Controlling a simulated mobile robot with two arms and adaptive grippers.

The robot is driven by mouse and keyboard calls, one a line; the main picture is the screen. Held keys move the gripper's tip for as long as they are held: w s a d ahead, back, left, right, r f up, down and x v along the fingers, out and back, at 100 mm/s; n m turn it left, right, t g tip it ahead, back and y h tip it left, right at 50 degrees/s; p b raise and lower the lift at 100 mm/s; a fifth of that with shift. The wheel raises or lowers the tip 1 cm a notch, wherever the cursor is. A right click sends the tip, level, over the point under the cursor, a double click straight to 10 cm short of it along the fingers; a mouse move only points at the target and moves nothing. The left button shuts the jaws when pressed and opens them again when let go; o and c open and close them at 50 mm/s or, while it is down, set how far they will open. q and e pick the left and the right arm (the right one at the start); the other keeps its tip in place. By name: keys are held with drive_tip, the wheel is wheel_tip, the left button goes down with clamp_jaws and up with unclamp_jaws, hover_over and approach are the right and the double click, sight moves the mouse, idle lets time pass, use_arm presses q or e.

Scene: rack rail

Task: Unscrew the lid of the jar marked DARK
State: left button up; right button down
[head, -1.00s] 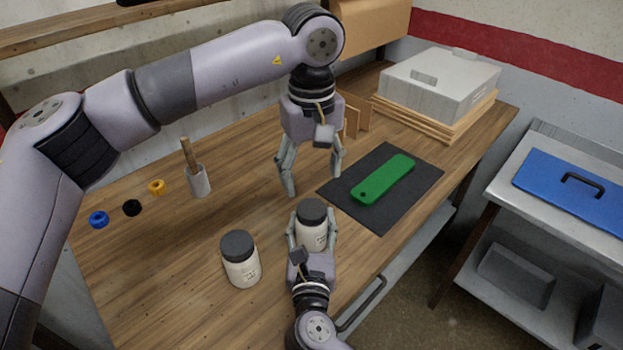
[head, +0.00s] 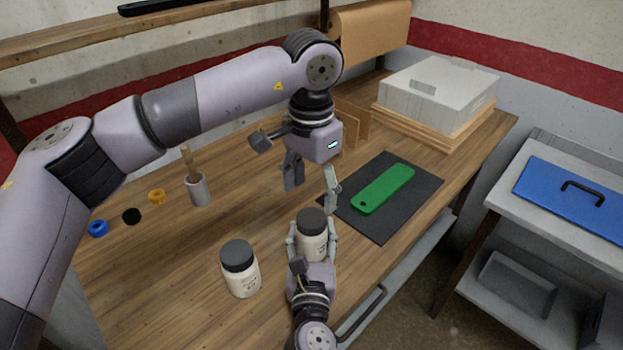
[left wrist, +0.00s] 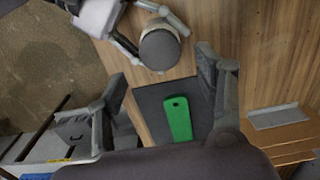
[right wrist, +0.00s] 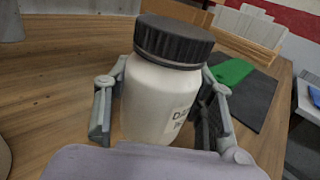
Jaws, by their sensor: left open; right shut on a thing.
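The jar (head: 311,241) is white with a dark ribbed lid (head: 311,219) and stands upright on the bench. In the right wrist view its label (right wrist: 180,118) starts with "DA"; the rest is turned out of sight. My right gripper (head: 312,242) is shut around the jar's body from the front. The lid sits on the jar and also shows in the left wrist view (left wrist: 159,49). My left gripper (head: 312,200) is open and empty, above and behind the jar, its fingers clear of the lid.
A second white jar (head: 241,280) with a dark lid stands to the left. A green piece (head: 384,189) lies on a black mat (head: 425,188) at right. A grey cup (head: 198,190) with a wooden handle and several small rings stand at left. A grey box (head: 438,90) is behind.

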sight(311, 218)
use_arm(q)
drive_tip(key=shift+f, duration=3.2)
drive_tip(key=shift+c, duration=0.5)
